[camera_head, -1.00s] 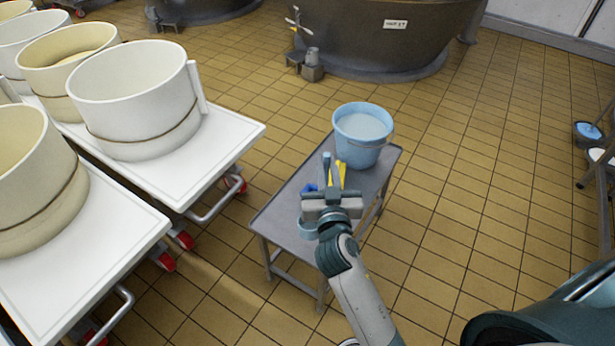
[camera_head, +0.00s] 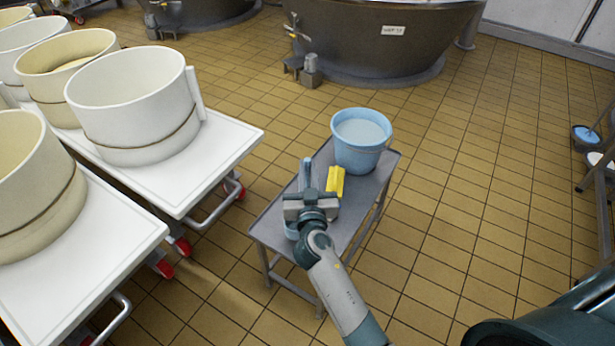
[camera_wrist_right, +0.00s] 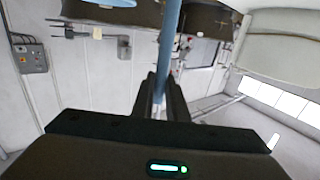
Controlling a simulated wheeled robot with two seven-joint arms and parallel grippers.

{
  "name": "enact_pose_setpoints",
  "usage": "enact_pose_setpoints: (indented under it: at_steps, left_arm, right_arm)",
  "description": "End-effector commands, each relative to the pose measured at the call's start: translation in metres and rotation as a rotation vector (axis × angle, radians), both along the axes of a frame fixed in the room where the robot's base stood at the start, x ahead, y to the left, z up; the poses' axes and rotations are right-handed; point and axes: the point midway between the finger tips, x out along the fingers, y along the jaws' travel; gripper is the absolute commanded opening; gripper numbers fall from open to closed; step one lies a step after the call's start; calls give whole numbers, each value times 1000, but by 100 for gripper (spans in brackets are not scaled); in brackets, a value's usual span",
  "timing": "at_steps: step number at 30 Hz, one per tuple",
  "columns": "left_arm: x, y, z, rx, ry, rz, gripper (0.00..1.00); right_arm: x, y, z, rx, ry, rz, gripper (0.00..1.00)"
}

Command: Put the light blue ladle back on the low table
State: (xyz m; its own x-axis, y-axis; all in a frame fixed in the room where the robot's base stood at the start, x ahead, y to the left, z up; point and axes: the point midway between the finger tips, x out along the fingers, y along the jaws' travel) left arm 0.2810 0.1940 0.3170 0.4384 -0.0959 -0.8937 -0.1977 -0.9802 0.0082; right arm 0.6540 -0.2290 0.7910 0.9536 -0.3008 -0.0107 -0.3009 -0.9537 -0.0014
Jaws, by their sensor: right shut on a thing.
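My right gripper (camera_head: 305,192) is above the low grey table (camera_head: 346,212), shut on the light blue ladle's handle (camera_head: 305,170). In the right wrist view the blue handle (camera_wrist_right: 170,40) runs up from between the two fingers. A small light blue patch (camera_head: 290,231) shows just below left of the gripper; it may be the ladle's bowl, but the gripper hides most of it. I cannot tell whether the ladle touches the tabletop. My left gripper is not in view.
A light blue bucket (camera_head: 360,145) stands at the table's far end. A yellow object (camera_head: 335,182) lies right of the gripper. White carts (camera_head: 215,160) with large round tubs (camera_head: 130,100) are at the left. A dark vat (camera_head: 365,40) stands behind.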

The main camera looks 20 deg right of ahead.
Motion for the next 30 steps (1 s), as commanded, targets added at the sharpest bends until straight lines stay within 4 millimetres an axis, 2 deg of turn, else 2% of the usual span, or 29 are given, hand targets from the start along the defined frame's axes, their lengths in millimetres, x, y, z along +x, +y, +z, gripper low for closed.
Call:
enact_pose_setpoints:
  at_steps: [3, 7, 21, 22, 24, 30]
  left_arm:
    - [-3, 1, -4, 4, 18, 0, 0]
    - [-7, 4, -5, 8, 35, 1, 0]
    - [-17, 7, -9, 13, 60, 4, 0]
    - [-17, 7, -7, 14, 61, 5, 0]
    - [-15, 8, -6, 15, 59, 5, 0]
    - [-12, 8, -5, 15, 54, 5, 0]
  right_arm:
    - [0, 0, -17, -2, 3, 2, 0]
    - [0, 1, -27, -3, 2, 2, 0]
    - [0, 0, -31, -1, 0, 1, 0]
    - [0, 0, -30, -1, 1, 1, 18]
    - [0, 0, -30, -1, 1, 1, 32]
    - [0, 0, -30, -1, 1, 1, 32]
